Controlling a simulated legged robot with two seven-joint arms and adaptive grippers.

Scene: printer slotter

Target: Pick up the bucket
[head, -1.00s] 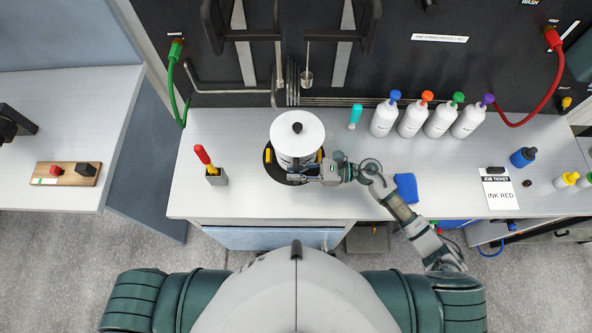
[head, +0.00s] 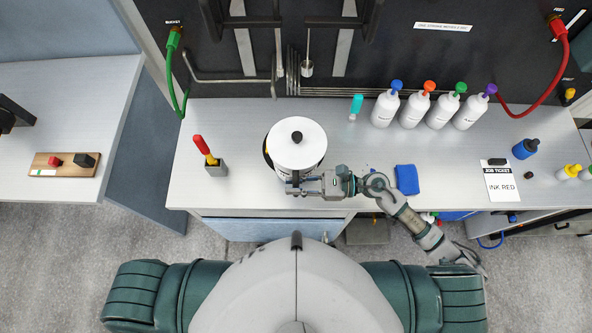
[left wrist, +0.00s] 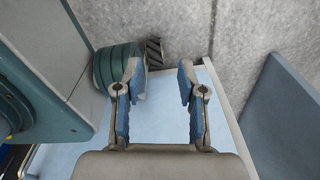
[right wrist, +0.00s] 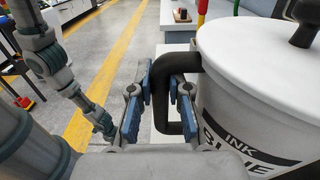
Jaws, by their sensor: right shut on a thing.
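The bucket (head: 297,147) is a white round pail with a white lid and a black knob, at the front middle of the bench in the head view. In the right wrist view the bucket (right wrist: 262,78) shows a label reading INK and BLUE, partly cut off, and a black side handle (right wrist: 180,62). My right gripper (head: 293,185) is shut on this handle, at the bucket's near side. The bucket looks upright and seems raised; its underside is hidden. My left gripper (left wrist: 160,78) is open and empty in the left wrist view, and outside the head view.
Several white bottles (head: 412,110) stand behind right. A gap separates the left table (head: 70,110).

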